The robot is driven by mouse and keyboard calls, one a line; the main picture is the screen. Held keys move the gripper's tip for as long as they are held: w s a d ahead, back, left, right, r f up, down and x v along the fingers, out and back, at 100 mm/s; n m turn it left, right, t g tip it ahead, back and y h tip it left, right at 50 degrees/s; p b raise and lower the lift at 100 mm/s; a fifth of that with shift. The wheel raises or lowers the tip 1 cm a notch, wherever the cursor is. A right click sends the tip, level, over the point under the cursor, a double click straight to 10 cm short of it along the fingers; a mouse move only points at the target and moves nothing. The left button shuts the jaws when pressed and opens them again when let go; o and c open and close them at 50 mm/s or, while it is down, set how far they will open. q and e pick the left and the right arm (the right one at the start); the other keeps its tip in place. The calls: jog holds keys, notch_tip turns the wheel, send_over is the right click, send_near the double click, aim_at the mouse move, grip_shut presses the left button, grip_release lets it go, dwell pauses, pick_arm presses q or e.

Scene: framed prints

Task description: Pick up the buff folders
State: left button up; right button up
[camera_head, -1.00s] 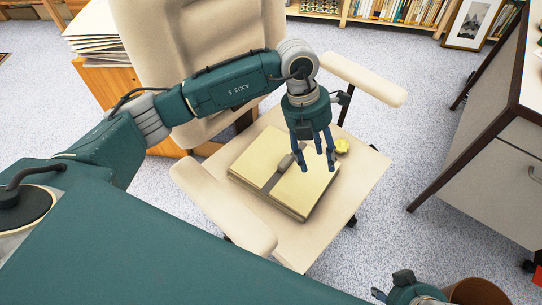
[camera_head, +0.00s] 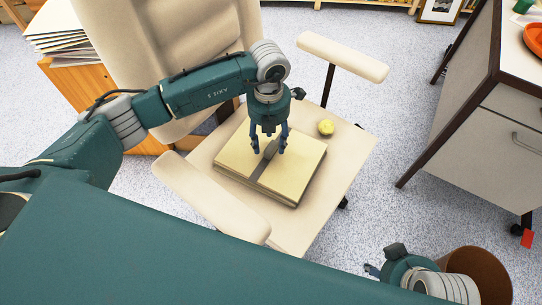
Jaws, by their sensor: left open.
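The buff folders (camera_head: 295,175) lie as a flat stack on the seat of a cream office chair (camera_head: 205,160). A dark grey band (camera_head: 262,171) with a raised piece runs across the top of the stack. My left gripper (camera_head: 269,150) points down over the stack, its blue fingers apart on either side of the raised piece. I cannot tell whether the fingers touch it. My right gripper (camera_head: 378,270) is at the bottom right, only partly in view, and its fingers are mostly hidden.
Chair armrests (camera_head: 343,57) stand on both sides. A desk (camera_head: 485,100) is at the right, and a brown bin (camera_head: 485,275) is beside my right arm. Papers (camera_head: 62,32) are stacked on a wooden cabinet.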

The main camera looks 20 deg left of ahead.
pick_arm(q)
jog(key=shift+f, duration=0.95)
grip_shut()
jog(key=shift+w+r, duration=0.1)
jog(key=shift+r, duration=0.1)
